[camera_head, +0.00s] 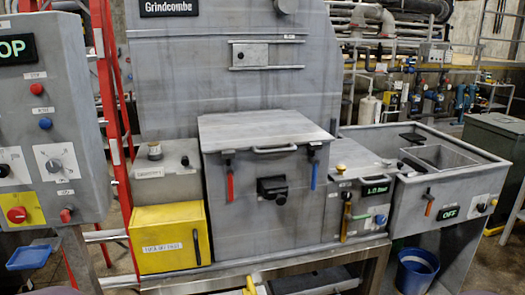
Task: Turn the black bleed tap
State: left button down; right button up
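Several black fittings show in the head view, and their labels are too small to read, so I cannot tell which is the bleed tap. A chunky black fitting (272,188) sits on the front of the central grey box (250,222). A small black knob (185,160) is on the grey housing at its left. A black handle (196,246) stands upright on the yellow box (165,240). Black levers (412,138) lie on the right-hand unit (455,185). Neither of my grippers is in view.
A control panel (50,115) with buttons and dials stands at left, with a red ladder (112,110) behind it. Red (229,180) and blue (314,175) levers flank the central black fitting. A blue bucket (416,270) stands below right.

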aim_at(347, 196)
jog(key=i+u, duration=0.35)
jog(key=i, duration=0.8)
jog(key=l, duration=0.1)
